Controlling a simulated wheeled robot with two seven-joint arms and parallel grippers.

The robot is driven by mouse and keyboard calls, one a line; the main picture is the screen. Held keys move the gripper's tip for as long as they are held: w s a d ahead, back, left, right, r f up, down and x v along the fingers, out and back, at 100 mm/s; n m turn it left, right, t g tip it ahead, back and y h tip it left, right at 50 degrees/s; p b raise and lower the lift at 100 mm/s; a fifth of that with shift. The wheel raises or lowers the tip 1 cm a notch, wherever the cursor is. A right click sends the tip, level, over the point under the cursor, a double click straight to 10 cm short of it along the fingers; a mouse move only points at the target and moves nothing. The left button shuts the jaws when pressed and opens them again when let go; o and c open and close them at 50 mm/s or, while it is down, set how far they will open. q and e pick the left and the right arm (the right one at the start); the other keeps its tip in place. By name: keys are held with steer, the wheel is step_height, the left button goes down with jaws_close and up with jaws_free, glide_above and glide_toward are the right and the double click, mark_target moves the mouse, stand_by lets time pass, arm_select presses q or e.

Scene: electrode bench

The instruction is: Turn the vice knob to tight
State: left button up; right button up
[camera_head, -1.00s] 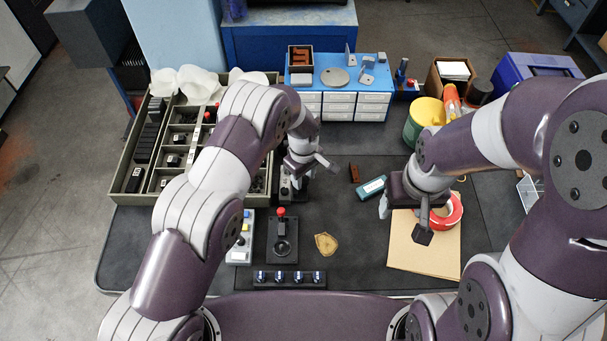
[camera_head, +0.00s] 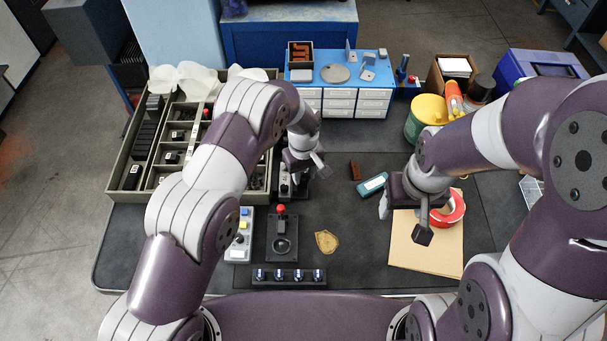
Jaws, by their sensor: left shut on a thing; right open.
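My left gripper (camera_head: 297,178) is low over a small dark device, which I take to be the vice (camera_head: 288,191), behind the joystick box. It is shut on the vice knob, which the gripper and wrist hide almost wholly. How far the knob is turned does not show. My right gripper (camera_head: 412,207) is open and empty above the brown sheet on the right of the bench, away from the vice. Its fingers are partly hidden by its wrist.
A joystick box (camera_head: 282,250), a button box (camera_head: 240,240) and a knob strip (camera_head: 290,276) stand in front of the vice. A divided tray (camera_head: 125,170) is left. A blue-topped drawer unit (camera_head: 340,92) stands behind. Red tape (camera_head: 455,212) lies on the brown sheet (camera_head: 425,258).

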mark_target(303, 178)
arm_select(q)
steer(key=m+b, duration=0.1)
steer(key=m, duration=0.3)
steer(key=shift+m, duration=0.3)
steer(key=m+b, duration=0.1)
steer(key=m, duration=0.4)
steer(key=shift+b, duration=0.35)
steer(key=m, duration=0.5)
steer(key=shift+b, duration=0.35)
steer(key=m, duration=0.4)
steer(key=shift+m, duration=0.4)
steer(key=shift+w, duration=0.1)
steer(key=o, duration=0.7)
step_height(303, 178, up, 13)
steer(key=shift+b, duration=0.35)
